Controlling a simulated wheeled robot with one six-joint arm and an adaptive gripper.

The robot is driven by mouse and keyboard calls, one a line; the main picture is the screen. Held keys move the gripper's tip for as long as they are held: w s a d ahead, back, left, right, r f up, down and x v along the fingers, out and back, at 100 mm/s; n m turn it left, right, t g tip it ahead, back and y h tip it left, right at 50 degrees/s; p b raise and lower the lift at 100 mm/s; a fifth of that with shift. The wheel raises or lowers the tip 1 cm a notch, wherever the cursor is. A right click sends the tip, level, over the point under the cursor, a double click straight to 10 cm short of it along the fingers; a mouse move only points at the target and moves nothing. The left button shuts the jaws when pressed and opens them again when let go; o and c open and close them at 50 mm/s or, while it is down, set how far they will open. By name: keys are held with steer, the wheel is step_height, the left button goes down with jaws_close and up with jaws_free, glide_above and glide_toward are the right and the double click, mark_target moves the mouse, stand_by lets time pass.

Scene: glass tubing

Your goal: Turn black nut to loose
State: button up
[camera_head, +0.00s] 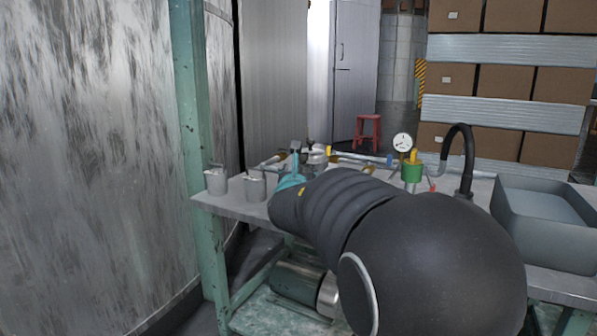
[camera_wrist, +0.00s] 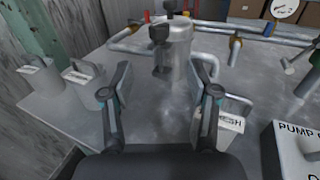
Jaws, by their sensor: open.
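In the wrist view my gripper (camera_wrist: 164,82) is open, its two fingers spread apart with nothing between them. Just beyond the fingertips stands a short silver cylindrical vessel (camera_wrist: 178,52). A black nut or knob (camera_wrist: 159,34) sits on its near side, roughly in line with the gap between the fingers and apart from them. More black parts show on the vessel's top; I cannot tell for certain which is the task's nut. In the head view my dark arm covers much of the bench, and only a teal part of my gripper (camera_head: 291,181) shows beside the vessel (camera_head: 315,154).
Two grey canisters (camera_head: 216,181) stand at the bench's left end. Pipes with brass fittings (camera_wrist: 235,45) run behind and right of the vessel. A pump sign (camera_wrist: 298,150) is near right.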

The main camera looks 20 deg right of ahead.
mark_target(299, 158)
steer(key=w+a+f+m+g+h+p, duration=0.2)
steer(key=w+a+m+p, duration=0.1)
steer(key=w+a+p, duration=0.75)
steer(key=s+d+r+m+g+h+b, duration=0.2)
steer(key=s+d+m+g+h, duration=0.15)
steer(key=s+g+h, duration=0.2)
steer(key=shift+g, duration=0.35)
steer(key=x, duration=1.3)
steer(key=shift+w+d+f, duration=0.1)
steer(key=shift+w+d, duration=0.1)
steer(key=shift+w, duration=0.35)
steer(key=shift+c, duration=0.3)
